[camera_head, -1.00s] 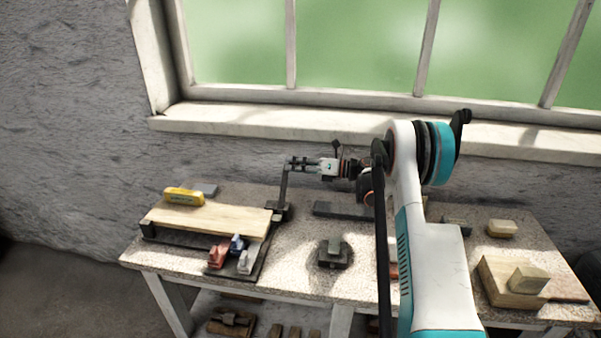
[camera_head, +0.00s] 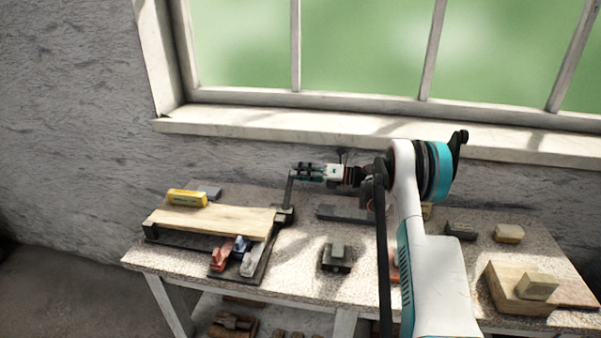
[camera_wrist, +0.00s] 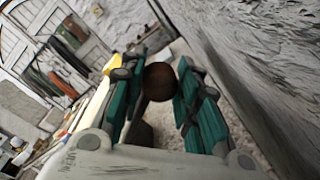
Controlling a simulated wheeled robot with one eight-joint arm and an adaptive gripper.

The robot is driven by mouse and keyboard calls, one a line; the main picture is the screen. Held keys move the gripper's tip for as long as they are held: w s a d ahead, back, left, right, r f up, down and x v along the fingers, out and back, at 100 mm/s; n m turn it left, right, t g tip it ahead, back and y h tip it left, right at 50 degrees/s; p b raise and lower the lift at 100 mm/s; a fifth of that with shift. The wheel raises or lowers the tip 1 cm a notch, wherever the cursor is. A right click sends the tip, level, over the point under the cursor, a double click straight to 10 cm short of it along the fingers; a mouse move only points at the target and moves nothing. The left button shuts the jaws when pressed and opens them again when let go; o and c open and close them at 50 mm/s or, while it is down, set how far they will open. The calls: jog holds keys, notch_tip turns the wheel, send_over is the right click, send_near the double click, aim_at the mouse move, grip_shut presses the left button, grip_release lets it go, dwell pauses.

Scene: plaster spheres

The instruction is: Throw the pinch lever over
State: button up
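The lever (camera_head: 287,194) is a dark arm standing nearly upright from the dark block at the right end of the wooden board. In the wrist view its dark brown round knob (camera_wrist: 158,82) sits between my two teal fingers. My gripper (camera_head: 300,172) reaches in from the right at the lever's top. In the wrist view my gripper (camera_wrist: 159,85) has its fingers apart, one on each side of the knob, with little room beside it. I cannot tell whether they touch it. The lower lever is mostly hidden in the wrist view.
The wooden board (camera_head: 215,220) carries a yellow block (camera_head: 187,197). Red, blue and grey clips (camera_head: 233,252) sit in front. A dark block (camera_head: 337,257) stands mid-bench, wooden blocks (camera_head: 520,290) at right. The wall and window sill (camera_head: 320,128) are behind the lever.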

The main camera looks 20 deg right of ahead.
jog(key=shift+o, duration=1.4)
jog(key=shift+f, duration=0.2)
jog(key=shift+r, duration=0.1)
jog(key=shift+d, duration=0.1)
jog(key=v, duration=1.2)
jog(key=shift+r, duration=0.1)
